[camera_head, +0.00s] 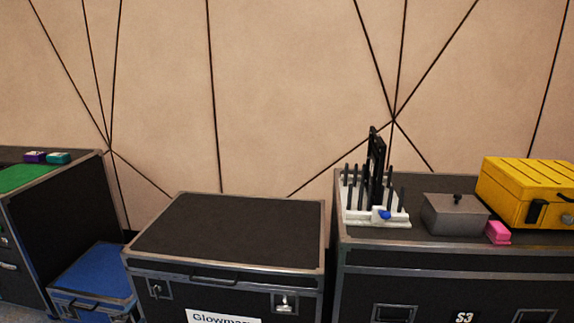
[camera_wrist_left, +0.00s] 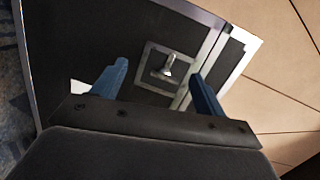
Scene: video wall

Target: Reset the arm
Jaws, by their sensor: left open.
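My left gripper (camera_wrist_left: 158,70) shows in the left wrist view with its two blue fingers apart and nothing between them. Beyond the fingers is the dark side of a metal-edged case (camera_wrist_left: 85,45) with a latch (camera_wrist_left: 168,66), seen tilted. I cannot tell which case this is, or how far the fingers are from it. No arm or gripper of mine is clear in the head view. My right gripper is in neither view.
A black case (camera_head: 230,230) with a bare top stands mid-front. The right case (camera_head: 440,262) bears a white rack (camera_head: 378,218), a grey lidded box (camera_head: 454,216), a pink block (camera_head: 498,232) and a yellow box (camera_head: 530,190). A blue case (camera_head: 95,275) stands left.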

